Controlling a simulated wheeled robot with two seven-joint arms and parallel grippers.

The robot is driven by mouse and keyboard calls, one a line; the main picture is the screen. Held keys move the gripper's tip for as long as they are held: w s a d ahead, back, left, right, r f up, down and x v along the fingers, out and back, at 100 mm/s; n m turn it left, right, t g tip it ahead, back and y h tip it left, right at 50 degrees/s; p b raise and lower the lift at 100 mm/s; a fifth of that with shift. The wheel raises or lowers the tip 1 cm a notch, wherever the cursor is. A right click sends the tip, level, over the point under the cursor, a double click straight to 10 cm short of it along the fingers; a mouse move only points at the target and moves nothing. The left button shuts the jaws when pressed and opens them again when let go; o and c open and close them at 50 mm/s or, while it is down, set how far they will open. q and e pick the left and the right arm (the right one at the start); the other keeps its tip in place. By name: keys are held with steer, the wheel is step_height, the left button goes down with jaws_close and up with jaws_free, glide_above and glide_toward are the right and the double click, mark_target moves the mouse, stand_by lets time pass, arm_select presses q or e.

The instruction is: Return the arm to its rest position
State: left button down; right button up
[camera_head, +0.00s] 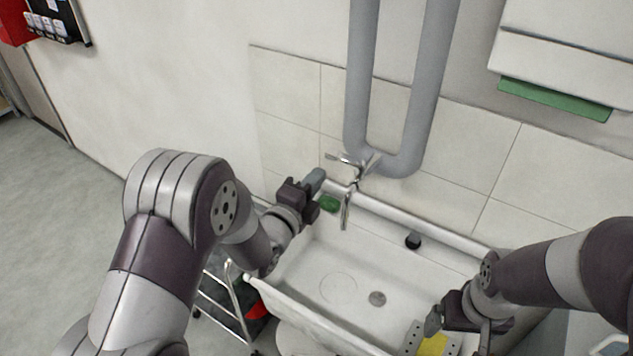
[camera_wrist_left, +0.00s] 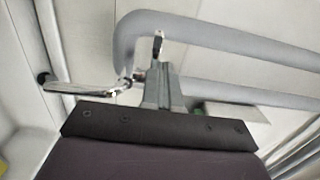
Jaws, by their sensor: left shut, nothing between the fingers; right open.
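My left gripper (camera_head: 316,178) is shut and empty. It is raised beside the tap (camera_head: 347,195), over the back left corner of the white sink (camera_head: 300,290). In the left wrist view its closed fingers (camera_wrist_left: 160,85) point up the picture towards the grey pipe, with the chrome tap (camera_wrist_left: 95,88) to their left; I cannot tell whether they touch it. My right gripper (camera_head: 459,332) is open at the lower right, over the front right part of the sink. A yellow thing (camera_head: 433,345) shows beside it, partly cut off by the picture edge.
A green item (camera_head: 328,203) lies at the sink's back left corner. A black stopper (camera_head: 413,240) sits on the back ledge. Grey U-shaped pipes (camera_head: 362,90) run down the tiled wall. A dispenser with green towel (camera_head: 555,99) hangs upper right. Floor at left is clear.

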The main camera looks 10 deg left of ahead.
arm_select(q)
steer(key=a+b+v, duration=0.1)
steer(key=b+v, duration=0.1)
steer(key=v, duration=0.7)
steer(key=s+a+f+n+g+y, duration=0.3)
steer(key=f+n+g, duration=0.2)
steer(key=f+n, duration=0.15)
steer(key=s+a+f+n+g+y, duration=0.2)
steer(key=s+f+n+g, duration=0.1)
steer(key=f+n+g, duration=0.4)
steer(key=s+r+n+g, duration=0.3)
steer(key=s+n+g, duration=0.1)
steer(key=s+n, duration=0.4)
steer(key=shift+s+d+r+y, duration=0.2)
steer(key=shift+d+r+y, duration=0.1)
steer(key=shift+d, duration=0.2)
arm_select(e)
steer(key=shift+w+f, duration=0.2)
steer(key=shift+f, duration=0.4)
steer(key=shift+w+f, duration=0.15)
steer(key=shift+f, duration=0.45)
